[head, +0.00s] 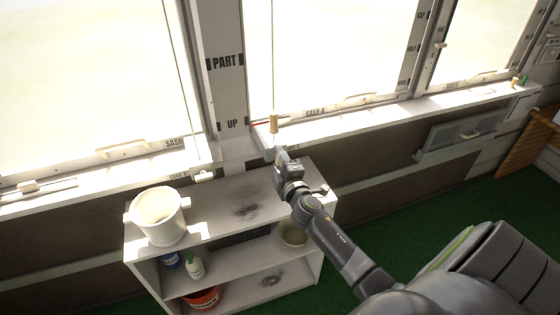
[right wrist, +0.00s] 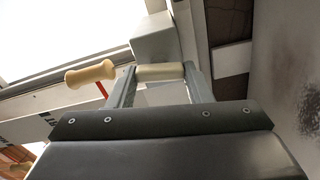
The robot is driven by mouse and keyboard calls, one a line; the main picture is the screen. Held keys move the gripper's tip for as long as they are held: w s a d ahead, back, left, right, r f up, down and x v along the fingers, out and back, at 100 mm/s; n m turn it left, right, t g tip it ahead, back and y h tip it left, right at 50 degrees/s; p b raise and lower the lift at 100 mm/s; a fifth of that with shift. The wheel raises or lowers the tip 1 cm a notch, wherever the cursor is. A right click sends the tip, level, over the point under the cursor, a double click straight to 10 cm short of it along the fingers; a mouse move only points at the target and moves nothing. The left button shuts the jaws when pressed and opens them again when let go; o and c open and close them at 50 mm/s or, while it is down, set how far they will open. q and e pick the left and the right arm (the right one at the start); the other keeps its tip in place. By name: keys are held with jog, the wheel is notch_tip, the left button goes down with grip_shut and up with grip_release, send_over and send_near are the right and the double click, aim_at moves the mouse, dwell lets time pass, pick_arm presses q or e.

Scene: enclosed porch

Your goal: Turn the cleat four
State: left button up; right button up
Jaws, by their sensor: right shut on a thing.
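My right gripper (head: 284,156) is just below the window sill, by the post marked PART and UP. In the right wrist view its two fingers (right wrist: 160,78) are shut on a short cream bar, which I take to be the cleat (right wrist: 158,72). A pale grey block (right wrist: 155,40) is right behind the bar. In the head view the gripper hides the cleat, and no number on it can be read. A turned wooden cord pull (head: 274,124) hangs just above the gripper; it also shows left of the fingers in the wrist view (right wrist: 90,74). My left gripper is out of view.
A white shelf unit (head: 215,212) stands below the sill, with a white pail (head: 160,218) on top. Its shelves hold a bowl (head: 293,236), an orange bucket (head: 203,299) and bottles. Another cleat-like fitting (head: 203,175) is on the sill to the left.

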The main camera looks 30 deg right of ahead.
jog(key=shift+f+n, duration=0.15)
jog(key=shift+n, duration=0.85)
jog(key=o, duration=1)
jog(key=b+v, duration=0.1)
jog(key=v, duration=1.6)
jog(key=shift+s, duration=0.25)
